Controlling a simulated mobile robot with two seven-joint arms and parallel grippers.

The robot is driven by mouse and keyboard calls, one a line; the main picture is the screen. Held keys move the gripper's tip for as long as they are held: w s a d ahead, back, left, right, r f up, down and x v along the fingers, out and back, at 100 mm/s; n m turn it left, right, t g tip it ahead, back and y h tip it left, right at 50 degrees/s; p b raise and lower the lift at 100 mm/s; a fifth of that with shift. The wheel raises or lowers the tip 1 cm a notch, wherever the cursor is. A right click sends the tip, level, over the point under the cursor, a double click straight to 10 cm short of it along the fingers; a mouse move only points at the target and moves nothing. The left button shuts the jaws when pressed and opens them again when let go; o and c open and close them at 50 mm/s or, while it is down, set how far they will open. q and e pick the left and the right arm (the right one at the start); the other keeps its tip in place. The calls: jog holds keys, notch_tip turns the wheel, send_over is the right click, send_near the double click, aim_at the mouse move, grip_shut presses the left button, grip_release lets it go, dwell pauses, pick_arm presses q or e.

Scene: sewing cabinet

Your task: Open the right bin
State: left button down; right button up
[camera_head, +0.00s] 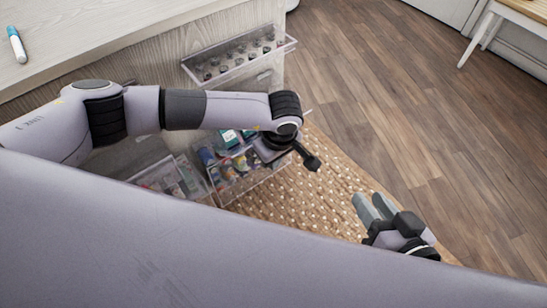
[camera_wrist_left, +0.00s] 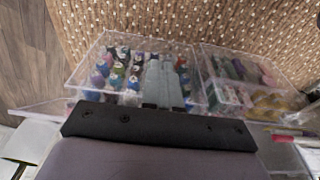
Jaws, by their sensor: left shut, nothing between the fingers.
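Clear bins stand out from the pale wood cabinet (camera_head: 130,62). The lower right bin (camera_head: 262,178) holds mixed colourful items and looks pulled out. A lower left bin (camera_head: 165,174) beside it is partly hidden by my own body. My left gripper (camera_head: 310,160) is at the lower right bin, partly hidden by its wrist. In the left wrist view its fingers (camera_wrist_left: 160,80) are together and empty, over a clear bin (camera_wrist_left: 94,52) of small bottles or spools. Whether they touch it is unclear. My right gripper (camera_head: 372,207) is over the rug, away from the bins; its finger gap is unclear.
An upper clear bin (camera_head: 290,43) with several dark round items sticks out above my left forearm. A second bin (camera_wrist_left: 285,60) stands beside the first in the left wrist view. A blue-white marker (camera_head: 17,44) lies on the cabinet top. Wood floor (camera_head: 400,100) is clear beyond the rug (camera_head: 325,195).

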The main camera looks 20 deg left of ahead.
jog(key=shift+s+f, duration=0.1)
jog(key=shift+f, duration=0.15)
dwell(0.8)
dwell(0.4)
